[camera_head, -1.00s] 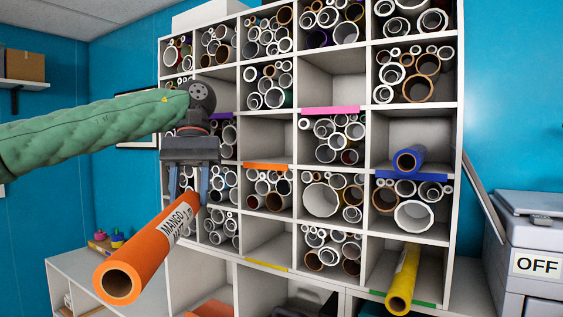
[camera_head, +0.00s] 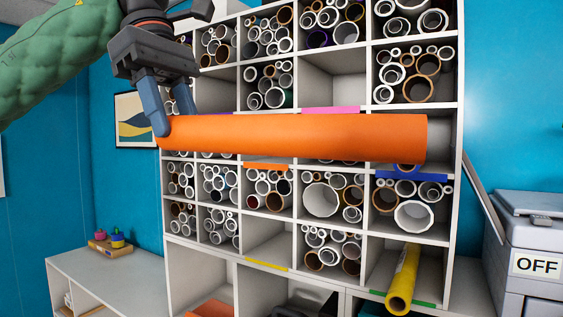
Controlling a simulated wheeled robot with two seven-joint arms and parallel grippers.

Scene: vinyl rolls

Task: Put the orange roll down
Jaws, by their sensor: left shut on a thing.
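The orange roll (camera_head: 300,137) is a long plain cylinder, held level in the air across the front of the white cubby shelf (camera_head: 456,170). My left gripper (camera_head: 168,118) comes from the upper left and is shut on the roll's left end, fingers pointing down. The roll's label is not visible now. The roll hides part of the middle shelf row. An orange strip (camera_head: 268,166) marks a shelf edge just below the roll. My right gripper is not in view.
A yellow roll (camera_head: 404,280) sticks out of a lower right cubby with a green strip. A low white counter (camera_head: 135,276) stands at left, with bare space. A grey machine (camera_head: 525,240) marked OFF stands at right.

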